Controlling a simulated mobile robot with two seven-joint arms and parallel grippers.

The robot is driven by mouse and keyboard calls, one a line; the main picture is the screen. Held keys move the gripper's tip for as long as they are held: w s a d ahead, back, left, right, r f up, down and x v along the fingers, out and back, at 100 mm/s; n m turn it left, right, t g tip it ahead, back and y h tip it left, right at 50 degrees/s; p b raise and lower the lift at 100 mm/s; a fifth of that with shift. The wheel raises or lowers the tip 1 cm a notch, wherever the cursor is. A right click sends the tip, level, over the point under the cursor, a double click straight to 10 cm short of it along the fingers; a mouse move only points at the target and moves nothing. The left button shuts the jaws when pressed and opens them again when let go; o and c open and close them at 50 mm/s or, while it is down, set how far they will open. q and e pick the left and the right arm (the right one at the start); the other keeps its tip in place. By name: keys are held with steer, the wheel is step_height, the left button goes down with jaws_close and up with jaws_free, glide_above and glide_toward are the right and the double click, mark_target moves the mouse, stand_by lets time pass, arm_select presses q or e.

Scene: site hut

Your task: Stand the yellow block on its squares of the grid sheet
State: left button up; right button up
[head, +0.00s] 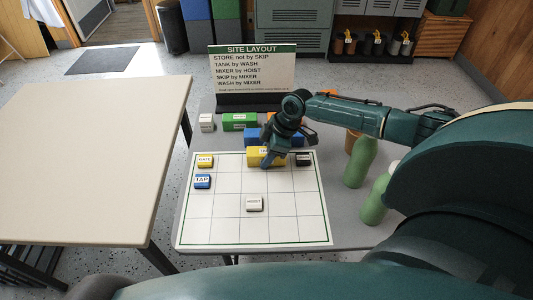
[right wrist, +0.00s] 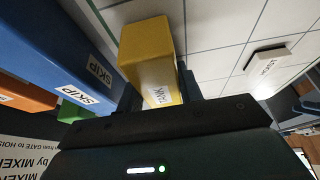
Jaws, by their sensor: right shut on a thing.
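The yellow block labelled TANK (head: 254,159) is at the far edge of the grid sheet (head: 230,228), in the top row near the middle. My right gripper (head: 268,158) is shut on it from above. In the right wrist view the yellow block (right wrist: 147,48) sits between the fingers over the white squares. I cannot tell whether it touches the sheet. The sheet also holds a yellow GATE block (head: 205,163), a blue TAP block (head: 202,184), a white HOIST block (head: 254,207) and a black block (head: 303,161). My left gripper is not in view.
Just behind the sheet stand a blue SKIP block (right wrist: 55,50), a green block (head: 240,125) and a white block (head: 207,126). The layout sign (head: 252,72) stands behind them. Green bottles (head: 360,162) stand right of the sheet. A bare beige table (head: 85,150) is at left.

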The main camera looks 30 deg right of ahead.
steer(key=shift+f, duration=0.1)
steer(key=o, duration=1.1)
steer(key=shift+c, duration=0.2)
steer(key=shift+d+r, duration=0.1)
steer(key=shift+r, duration=0.25)
steer(key=v, duration=1.1)
steer(key=shift+s+r, duration=0.1)
steer(key=shift+r, duration=0.15)
